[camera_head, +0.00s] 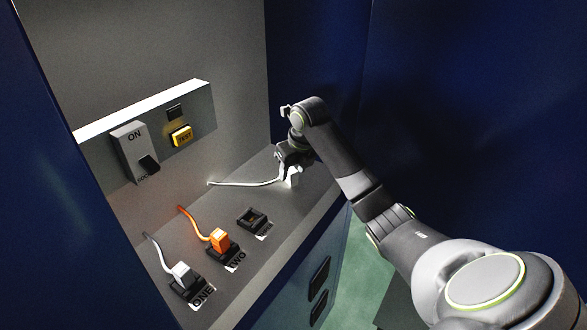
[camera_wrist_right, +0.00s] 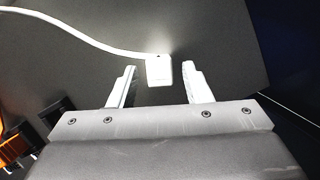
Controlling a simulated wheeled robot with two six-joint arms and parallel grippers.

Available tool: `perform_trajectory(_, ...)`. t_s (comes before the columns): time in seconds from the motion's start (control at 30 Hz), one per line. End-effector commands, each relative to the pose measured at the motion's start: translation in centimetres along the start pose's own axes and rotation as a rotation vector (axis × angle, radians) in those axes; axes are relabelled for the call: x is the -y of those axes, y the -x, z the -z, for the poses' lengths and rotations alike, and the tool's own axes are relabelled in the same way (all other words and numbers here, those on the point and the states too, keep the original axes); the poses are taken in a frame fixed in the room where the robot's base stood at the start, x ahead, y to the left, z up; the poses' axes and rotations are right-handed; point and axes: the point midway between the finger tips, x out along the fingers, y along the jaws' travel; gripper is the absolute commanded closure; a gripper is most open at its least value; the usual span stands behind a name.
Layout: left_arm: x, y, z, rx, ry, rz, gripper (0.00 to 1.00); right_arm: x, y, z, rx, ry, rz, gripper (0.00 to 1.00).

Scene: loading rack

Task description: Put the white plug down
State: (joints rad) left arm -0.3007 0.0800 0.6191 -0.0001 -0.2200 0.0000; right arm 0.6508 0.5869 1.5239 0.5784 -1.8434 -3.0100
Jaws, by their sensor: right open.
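A white plug (camera_head: 291,178) with a white cable is at the right end of the grey shelf (camera_head: 318,192), partly hidden by my right gripper (camera_head: 287,160). In the right wrist view the white plug (camera_wrist_right: 159,70) lies between the tips of the right gripper's two fingers (camera_wrist_right: 158,78). The fingers are open, with a gap on each side of the plug. The plug appears to rest on the shelf, though its underside is hidden. My left gripper is not in view.
Another white plug (camera_head: 182,274) sits in the socket marked ONE and an orange plug (camera_head: 219,239) in the one marked TWO. A third socket (camera_head: 252,219) is empty. A switch box (camera_head: 134,150) and yellow TEST button (camera_head: 181,135) are on the back panel. Blue walls flank the shelf.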

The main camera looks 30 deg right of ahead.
Motion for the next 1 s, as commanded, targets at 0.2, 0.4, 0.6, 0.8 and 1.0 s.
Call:
perform_trajectory(0.2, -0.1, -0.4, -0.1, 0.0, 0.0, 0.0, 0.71, 0.1, 3.6, -0.1, 0.006, 0.002, 0.005, 0.55)
perform_trajectory(0.4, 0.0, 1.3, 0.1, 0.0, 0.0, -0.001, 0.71, 0.0, 8.4, -0.2, 0.001, 0.001, 0.001, 0.55)
perform_trajectory(0.6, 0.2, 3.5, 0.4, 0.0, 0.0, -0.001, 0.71, 0.0, 10.8, -0.2, 0.0, 0.0, 0.001, 0.55)
perform_trajectory(0.8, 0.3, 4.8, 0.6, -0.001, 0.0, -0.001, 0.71, 0.0, 11.9, -0.1, -0.001, 0.0, 0.0, 0.55)
perform_trajectory(1.0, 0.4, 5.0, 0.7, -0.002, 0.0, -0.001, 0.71, 0.0, 12.1, 0.0, 0.0, 0.0, 0.0, 0.55)
